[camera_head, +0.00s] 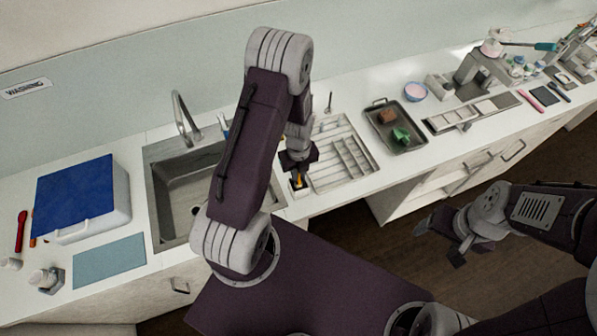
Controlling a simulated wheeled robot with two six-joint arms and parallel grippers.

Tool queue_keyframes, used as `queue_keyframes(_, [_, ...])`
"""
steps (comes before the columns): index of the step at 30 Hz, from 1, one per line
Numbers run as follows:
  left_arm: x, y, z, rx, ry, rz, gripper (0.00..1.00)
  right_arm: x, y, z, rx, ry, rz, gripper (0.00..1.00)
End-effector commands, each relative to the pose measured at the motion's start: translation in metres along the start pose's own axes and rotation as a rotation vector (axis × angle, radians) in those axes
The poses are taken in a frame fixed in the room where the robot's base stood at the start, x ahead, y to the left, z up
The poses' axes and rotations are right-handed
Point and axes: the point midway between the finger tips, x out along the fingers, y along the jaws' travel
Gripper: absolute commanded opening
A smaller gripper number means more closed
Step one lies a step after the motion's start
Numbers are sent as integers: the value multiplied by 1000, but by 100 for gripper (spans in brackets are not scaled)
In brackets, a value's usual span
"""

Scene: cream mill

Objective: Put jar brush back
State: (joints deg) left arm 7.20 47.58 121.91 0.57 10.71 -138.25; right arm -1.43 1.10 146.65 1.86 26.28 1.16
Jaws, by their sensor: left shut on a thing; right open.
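My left gripper (298,174) points down over the counter, between the sink and the white drying rack. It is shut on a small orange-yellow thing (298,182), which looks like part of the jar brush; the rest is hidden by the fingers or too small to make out. Just below it is a small pale and dark holder (299,191); I cannot tell whether the brush is inside it or above it. My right gripper (444,240) is open and empty over the floor, in front of the counter.
The sink (182,198) with its tap (184,118) is left of the gripper. The drying rack (352,158) is close on its right. A dark tray (386,139) with a green and a brown thing lies further right. A blue-lidded box (76,190) stands far left.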

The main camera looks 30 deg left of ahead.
Motion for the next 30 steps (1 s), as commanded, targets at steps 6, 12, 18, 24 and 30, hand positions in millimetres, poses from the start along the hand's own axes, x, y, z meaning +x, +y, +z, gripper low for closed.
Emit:
queue_keyframes(6, [1, 0, 1, 0, -2, -2, 0, 0, 0, 0, 0, 0, 0, 72])
queue_keyframes(12, [7, 0, 1, 0, -1, -1, 0, 6, 0, 1, 0, 0, 0, 72])
queue_keyframes(18, [13, 0, 1, 0, -1, -1, 0, 11, 0, 1, 0, 0, 0, 72])
queue_keyframes(24, [12, 0, 1, 0, -1, -1, 36, 10, 0, 1, 0, 0, 0, 72])
queue_keyframes(30, [12, 0, 1, 0, -1, -1, 36, 10, 0, 1, 0, 0, 0, 72])
